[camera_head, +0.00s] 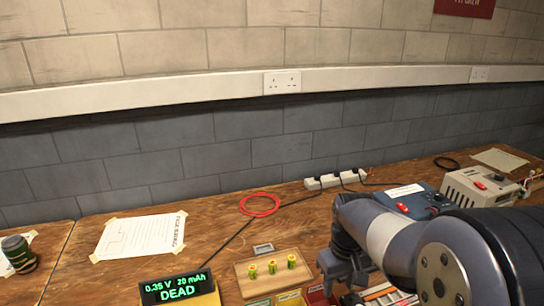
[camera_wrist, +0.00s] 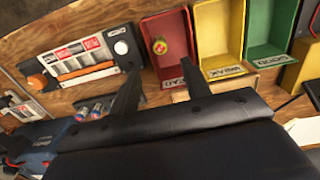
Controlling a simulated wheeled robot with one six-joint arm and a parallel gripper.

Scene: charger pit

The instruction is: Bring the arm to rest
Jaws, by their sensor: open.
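My arm (camera_head: 385,235) reaches in from the right of the head view, bent over the bench. My gripper (camera_head: 345,282) points down near the front of the bench, right of the wooden battery block (camera_head: 243,282). In the wrist view my gripper (camera_wrist: 160,72) shows two dark fingers set well apart, with nothing between them.
Yellow (camera_wrist: 200,50) and green (camera_wrist: 270,50) trays stand beside the red one. Three batteries (camera_head: 271,267) stand upright on the block. The tester (camera_head: 178,288) reads 0.35 V, 20 mAh, DEAD. A red cable coil (camera_head: 260,197) and a power strip (camera_head: 330,181) lie behind.

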